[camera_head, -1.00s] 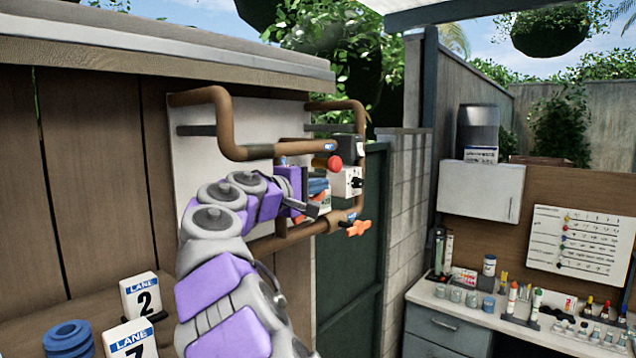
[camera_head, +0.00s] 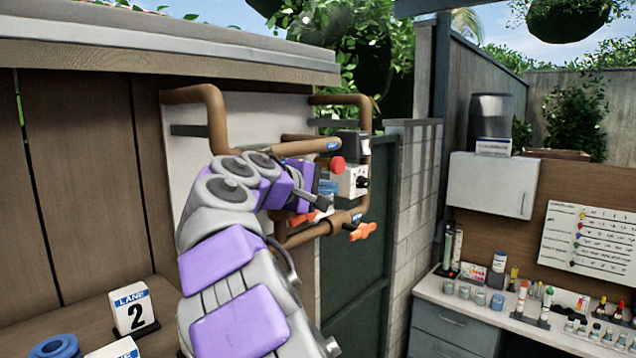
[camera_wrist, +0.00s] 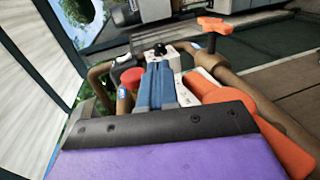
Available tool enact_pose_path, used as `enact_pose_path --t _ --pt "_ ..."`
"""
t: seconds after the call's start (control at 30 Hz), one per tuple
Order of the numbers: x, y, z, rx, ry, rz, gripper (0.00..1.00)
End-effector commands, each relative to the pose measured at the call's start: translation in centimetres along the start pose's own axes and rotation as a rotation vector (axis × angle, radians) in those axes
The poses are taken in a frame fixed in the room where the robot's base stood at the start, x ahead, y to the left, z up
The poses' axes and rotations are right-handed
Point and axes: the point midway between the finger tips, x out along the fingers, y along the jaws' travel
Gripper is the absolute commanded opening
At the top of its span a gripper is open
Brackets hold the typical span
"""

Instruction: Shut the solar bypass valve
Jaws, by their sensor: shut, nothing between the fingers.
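Copper pipework on the pale wall panel carries two orange valve handles. One handle (camera_head: 362,231) sticks out at the lower right of the pipes; it also shows at the top of the wrist view (camera_wrist: 213,24). The other handle (camera_head: 302,218) is partly hidden behind my gripper; it looks large at the lower right of the wrist view (camera_wrist: 285,150), close beside my gripper's purple and black body. I cannot read which is the solar bypass. My gripper (camera_head: 322,202) is shut and empty in front of the pipes. I cannot tell whether it touches the near handle.
A bench (camera_head: 470,310) with bottles stands at right. A lane 2 marker (camera_head: 134,312) stands at lower left.

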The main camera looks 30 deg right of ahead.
Motion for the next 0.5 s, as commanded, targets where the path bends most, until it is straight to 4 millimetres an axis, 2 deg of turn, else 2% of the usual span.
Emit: enact_pose_path --t 0.23,0.5 --pt "-1.4 -0.1 -0.7 -0.001 0.002 -0.113 0.00" --pt "-0.2 -0.2 -0.1 -0.002 -0.003 -0.189 0.00"
